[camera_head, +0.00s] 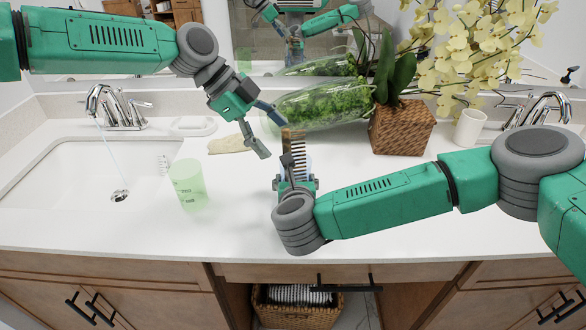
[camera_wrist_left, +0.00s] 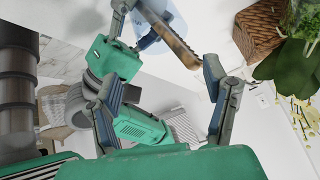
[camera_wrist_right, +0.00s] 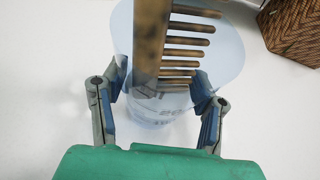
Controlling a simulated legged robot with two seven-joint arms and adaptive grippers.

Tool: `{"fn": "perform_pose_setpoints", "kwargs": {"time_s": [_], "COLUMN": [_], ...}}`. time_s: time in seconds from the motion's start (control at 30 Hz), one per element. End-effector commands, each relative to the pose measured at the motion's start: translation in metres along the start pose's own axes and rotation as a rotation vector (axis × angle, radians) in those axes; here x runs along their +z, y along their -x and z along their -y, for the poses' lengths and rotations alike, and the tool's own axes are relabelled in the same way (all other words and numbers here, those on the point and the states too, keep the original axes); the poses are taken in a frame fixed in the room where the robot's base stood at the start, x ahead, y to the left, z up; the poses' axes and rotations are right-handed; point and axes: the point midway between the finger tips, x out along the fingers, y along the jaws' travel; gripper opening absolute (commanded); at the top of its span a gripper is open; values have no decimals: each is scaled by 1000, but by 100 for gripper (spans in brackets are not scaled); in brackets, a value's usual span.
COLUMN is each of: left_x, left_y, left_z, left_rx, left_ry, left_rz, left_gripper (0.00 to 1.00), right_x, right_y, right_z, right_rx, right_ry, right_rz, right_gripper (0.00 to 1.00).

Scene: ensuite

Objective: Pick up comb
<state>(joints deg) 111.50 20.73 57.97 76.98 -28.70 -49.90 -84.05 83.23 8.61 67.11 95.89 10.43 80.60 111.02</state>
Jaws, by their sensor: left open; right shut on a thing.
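The brown wide-toothed comb (camera_head: 287,150) stands up out of a pale blue see-through cup (camera_wrist_right: 225,52). My right gripper (camera_head: 296,185) is shut on the cup, with one finger on each side of it in the right wrist view. The comb (camera_wrist_right: 150,42) rises between those fingers, teeth to the right; its lower end is inside the cup. My left gripper (camera_head: 272,137) is open and empty, just up and left of the comb's top in the head view. In the left wrist view the comb (camera_wrist_left: 176,44) slants between and beyond the open left fingers.
A green see-through cup (camera_head: 188,185) stands beside the left sink (camera_head: 75,170). A beige cloth (camera_head: 232,144) lies on the counter behind it.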

Motion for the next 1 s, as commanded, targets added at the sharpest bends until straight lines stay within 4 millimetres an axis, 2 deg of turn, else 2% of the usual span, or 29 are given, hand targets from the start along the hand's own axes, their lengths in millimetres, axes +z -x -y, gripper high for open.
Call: {"fn": "perform_pose_setpoints", "kwargs": {"time_s": [0.03,0.2,0.3,0.47,0.6,0.8,1.0], "left_x": [-20,-54,-67,-79,-75,-50,-36], "left_y": [-4,-4,3,16,16,-8,-24], "left_z": [1,5,10,19,22,26,30], "left_rx": [35,154,220,292,319,320,319], "left_ry": [-141,-567,-758,-945,-999,-1002,-1002], "left_rz": [89,410,578,761,818,819,821], "left_gripper": [69,69,69,69,69,69,69], "right_x": [-1,-1,-1,-1,0,0,0], "right_y": [0,0,0,-1,-1,-1,0], "right_z": [0,1,0,-1,-3,-3,0], "right_rx": [1,0,0,-1,-1,-1,-1], "right_ry": [0,0,1,2,4,3,1], "right_rz": [-1,-1,-1,-1,-1,-1,-1], "right_gripper": [21,21,21,21,21,21,21]}}
